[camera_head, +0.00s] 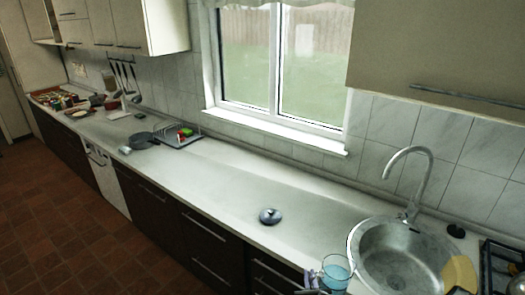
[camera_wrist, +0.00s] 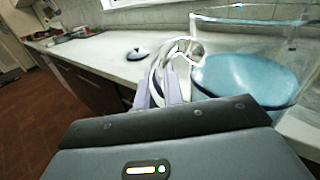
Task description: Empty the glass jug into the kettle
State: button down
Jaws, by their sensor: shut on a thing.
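The glass jug (camera_head: 337,274) holds blue liquid and looks roughly upright at the front of the counter, left of the sink. Whether its base touches the counter is unclear. In the wrist view the jug (camera_wrist: 255,85) fills the right side, its liquid well below the rim. My gripper (camera_head: 313,280) is at the jug's left side. In the wrist view my gripper's pale fingers (camera_wrist: 158,88) are shut on the jug's handle. A dark round lid with a knob (camera_head: 270,216) lies on the counter, apart from the jug. I cannot make out the kettle clearly.
The round steel sink (camera_head: 395,262) with a tall tap (camera_head: 428,165) is right of the jug. A stove (camera_head: 500,262) is at the right edge, with a partly cut-off object on it. A pan (camera_head: 150,139) and rack (camera_head: 180,140) stand far left. The middle counter is mostly clear.

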notch_tip(320, 180, down, 8)
jog(key=b, duration=0.7)
jog(key=shift+b, duration=0.3)
notch_tip(320, 180, up, 12)
jog(key=p, duration=1.2)
jog(key=shift+r, duration=0.2)
jog(key=shift+f, duration=0.1)
jog(key=s+f+b, duration=0.4)
jog(key=f, duration=0.6)
jog(key=shift+s+f, duration=0.2)
jog(key=shift+r, duration=0.1)
